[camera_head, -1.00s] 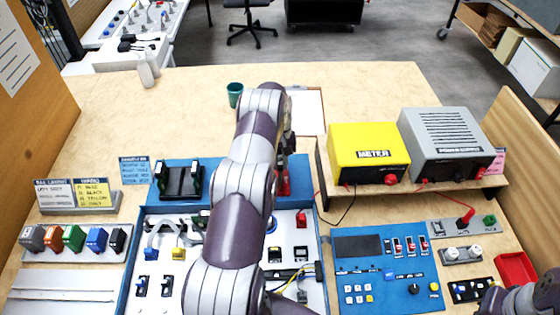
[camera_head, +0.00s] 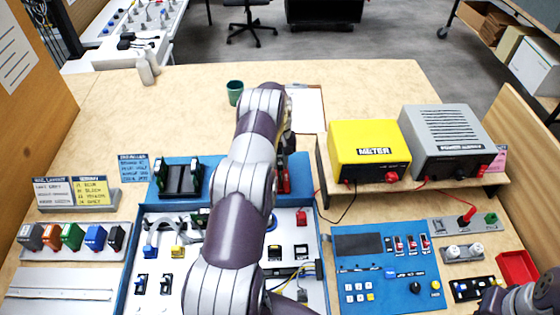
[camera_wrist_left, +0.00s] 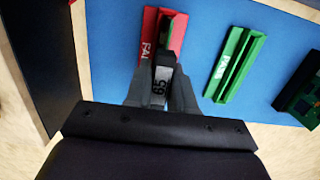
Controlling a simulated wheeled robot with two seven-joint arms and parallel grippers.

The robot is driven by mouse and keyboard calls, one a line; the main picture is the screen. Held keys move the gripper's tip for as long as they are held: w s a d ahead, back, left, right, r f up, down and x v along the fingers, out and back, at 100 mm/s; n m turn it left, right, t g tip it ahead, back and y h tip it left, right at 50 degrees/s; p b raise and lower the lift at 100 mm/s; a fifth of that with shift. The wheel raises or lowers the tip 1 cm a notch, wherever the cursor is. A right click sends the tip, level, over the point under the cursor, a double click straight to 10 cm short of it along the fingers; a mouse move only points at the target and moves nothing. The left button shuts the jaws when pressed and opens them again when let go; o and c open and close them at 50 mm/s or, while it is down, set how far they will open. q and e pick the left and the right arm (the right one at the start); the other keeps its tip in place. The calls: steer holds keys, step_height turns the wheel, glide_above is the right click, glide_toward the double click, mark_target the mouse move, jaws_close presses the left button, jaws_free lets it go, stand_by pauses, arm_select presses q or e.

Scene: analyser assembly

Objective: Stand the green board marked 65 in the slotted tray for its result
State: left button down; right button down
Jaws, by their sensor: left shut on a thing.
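The board's far end lies over the red slotted tray (camera_wrist_left: 150,38), whose lettering is partly covered. I cannot tell whether the board is seated in the slot. The green slotted tray marked PASS (camera_wrist_left: 236,64) lies to the right, apart from the gripper. In the head view the red tray (camera_head: 284,182) shows beside my left arm, which hides the board. My right gripper (camera_head: 491,299) is at the lower right edge, its fingers unclear.
A black rack (camera_head: 180,180) with green boards stands left of my arm. The yellow meter (camera_head: 368,152) and grey power supply (camera_head: 447,140) stand on a shelf at right. A blue control panel (camera_head: 385,285) lies in front of them. A green cup (camera_head: 235,93) stands behind.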

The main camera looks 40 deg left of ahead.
arm_select(q)
steer(key=shift+f, duration=0.2)
steer(key=c, duration=0.6)
jaws_free()
steer(key=shift+o, duration=0.2)
steer(key=shift+r+p, duration=1.6)
steer(key=shift+r, duration=1)
step_height(320, 180, up, 2)
steer(key=shift+r+p, duration=0.1)
steer(key=shift+p, duration=1)
steer(key=shift+f, duration=0.2)
